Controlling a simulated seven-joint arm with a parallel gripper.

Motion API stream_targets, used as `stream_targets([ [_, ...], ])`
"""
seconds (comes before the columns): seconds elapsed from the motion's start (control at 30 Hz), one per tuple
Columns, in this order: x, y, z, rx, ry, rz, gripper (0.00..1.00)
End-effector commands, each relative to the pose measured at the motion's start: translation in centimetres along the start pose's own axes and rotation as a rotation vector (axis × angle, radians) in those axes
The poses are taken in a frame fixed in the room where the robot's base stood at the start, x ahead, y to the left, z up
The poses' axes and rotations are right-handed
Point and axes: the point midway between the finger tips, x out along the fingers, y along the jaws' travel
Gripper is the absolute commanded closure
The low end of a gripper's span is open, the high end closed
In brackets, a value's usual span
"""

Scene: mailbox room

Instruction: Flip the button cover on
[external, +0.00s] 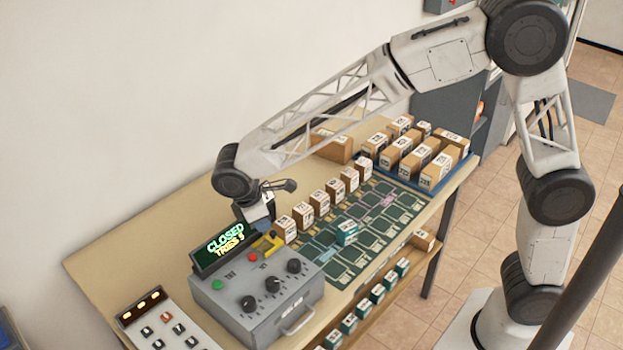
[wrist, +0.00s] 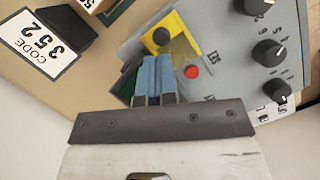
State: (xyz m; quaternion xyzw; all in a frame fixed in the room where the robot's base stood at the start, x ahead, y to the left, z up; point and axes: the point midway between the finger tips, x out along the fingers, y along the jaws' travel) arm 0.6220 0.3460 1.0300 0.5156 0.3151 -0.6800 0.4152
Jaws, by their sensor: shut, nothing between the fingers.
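The grey control box (external: 260,300) stands on the wooden table, with a yellow button cover piece (external: 265,244) at its back right edge. In the wrist view the yellow piece (wrist: 188,35) surrounds a dark round button or knob (wrist: 161,36) and an olive, see-through-looking patch. A red button (wrist: 192,72) sits beside it. My gripper (external: 268,226) points down just behind the yellow piece. Its blue fingers (wrist: 154,62) are together and empty, with their tips close to the yellow edge. I cannot tell whether they touch it, or how the cover is hinged.
A display (external: 224,248) on the box reads "CLOSED TRIES 5". Dark knobs (external: 272,284) and a green button (external: 218,285) are on its top. Labelled cartons (external: 303,214) stand in a row beside my gripper. The table's back left is clear.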

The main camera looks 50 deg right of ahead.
Motion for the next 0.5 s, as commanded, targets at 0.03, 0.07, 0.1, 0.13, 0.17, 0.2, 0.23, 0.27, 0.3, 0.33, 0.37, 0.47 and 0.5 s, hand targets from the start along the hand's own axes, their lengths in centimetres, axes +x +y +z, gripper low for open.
stream_targets([
  [0.03,-0.8,0.0,0.0,0.0,0.002,0.001,1.0],
  [0.07,-1.2,0.0,0.0,0.0,0.002,0.001,1.0],
  [0.1,-1.8,0.0,-0.1,0.0,0.002,0.001,1.0],
  [0.13,-2.2,0.0,-0.1,0.0,0.003,0.001,1.0],
  [0.17,-2.7,0.0,0.0,0.0,0.002,0.001,1.0],
  [0.2,-3.3,0.0,0.0,0.0,0.002,0.001,1.0],
  [0.23,-3.7,0.0,-0.1,0.0,0.002,0.001,1.0],
  [0.27,-4.2,0.0,-0.1,0.0,0.003,0.002,1.0],
  [0.3,-4.8,0.0,-0.1,0.0,0.003,0.002,1.0],
  [0.33,-5.1,0.0,0.0,0.0,0.002,0.001,1.0],
  [0.37,-5.5,0.0,0.0,0.0,0.002,0.001,1.0],
  [0.47,-6.6,0.0,0.0,0.0,0.003,0.002,1.0],
  [0.5,-6.9,0.0,0.0,0.0,0.002,0.001,1.0],
])
